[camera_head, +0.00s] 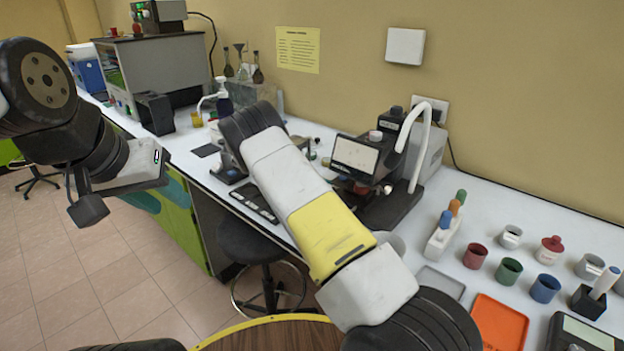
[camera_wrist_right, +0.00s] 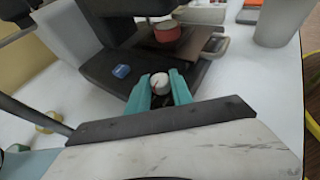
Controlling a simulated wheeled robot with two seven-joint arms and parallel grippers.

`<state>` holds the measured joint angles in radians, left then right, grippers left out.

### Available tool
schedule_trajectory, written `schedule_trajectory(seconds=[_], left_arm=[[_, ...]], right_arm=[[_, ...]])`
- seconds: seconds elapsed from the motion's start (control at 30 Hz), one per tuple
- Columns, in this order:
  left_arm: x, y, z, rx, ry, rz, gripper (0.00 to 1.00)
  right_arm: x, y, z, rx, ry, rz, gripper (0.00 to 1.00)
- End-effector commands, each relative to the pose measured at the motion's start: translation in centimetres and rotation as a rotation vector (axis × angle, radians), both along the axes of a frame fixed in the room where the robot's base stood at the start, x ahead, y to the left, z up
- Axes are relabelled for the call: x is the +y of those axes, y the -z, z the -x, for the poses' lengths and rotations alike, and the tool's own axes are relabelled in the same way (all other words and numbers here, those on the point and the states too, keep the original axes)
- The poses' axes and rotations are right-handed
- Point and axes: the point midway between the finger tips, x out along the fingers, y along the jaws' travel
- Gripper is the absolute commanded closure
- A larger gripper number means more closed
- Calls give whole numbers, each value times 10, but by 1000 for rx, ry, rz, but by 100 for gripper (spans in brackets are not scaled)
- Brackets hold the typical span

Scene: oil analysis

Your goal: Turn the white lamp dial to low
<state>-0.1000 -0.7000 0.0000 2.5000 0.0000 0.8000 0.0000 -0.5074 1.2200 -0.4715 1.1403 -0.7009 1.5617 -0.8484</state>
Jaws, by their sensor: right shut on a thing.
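The white lamp dial (camera_wrist_right: 160,83) is in the right wrist view, at the near edge of the black instrument base. A small reddish mark shows on its face, but the setting cannot be read. My right gripper (camera_wrist_right: 162,86) has its two teal fingers on either side of the dial, shut on it. In the head view the black instrument (camera_head: 388,205) with a screen stands on the bench; my right arm hides the dial and right gripper there. My left gripper (camera_head: 88,210) is off the bench at the left, apart from everything; its finger opening is unclear.
A blue piece (camera_wrist_right: 121,71) lies on the base beside the dial, and a red cup (camera_wrist_right: 167,33) sits on the stage behind. Coloured cups (camera_head: 508,270), a bottle rack (camera_head: 443,238) and an orange tray (camera_head: 503,322) stand to the right on the white bench.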

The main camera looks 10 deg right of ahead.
Motion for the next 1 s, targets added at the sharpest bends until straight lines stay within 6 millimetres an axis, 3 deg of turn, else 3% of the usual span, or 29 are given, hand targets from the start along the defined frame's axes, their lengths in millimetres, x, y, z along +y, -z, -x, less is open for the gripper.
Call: schedule_trajectory(seconds=[0.3,0.8,0.83,0.93,1.0], left_arm=[[0,0,0,0,0,0,64],[0,0,0,0,0,0,64],[0,0,0,0,0,0,64],[0,0,0,0,0,0,64],[0,0,0,0,0,0,64]], right_arm=[[0,0,-2,0,112,1,100],[0,0,-2,0,131,2,100],[0,0,-2,0,131,2,71],[0,0,-2,0,130,2,52],[0,0,-2,0,130,2,51]])
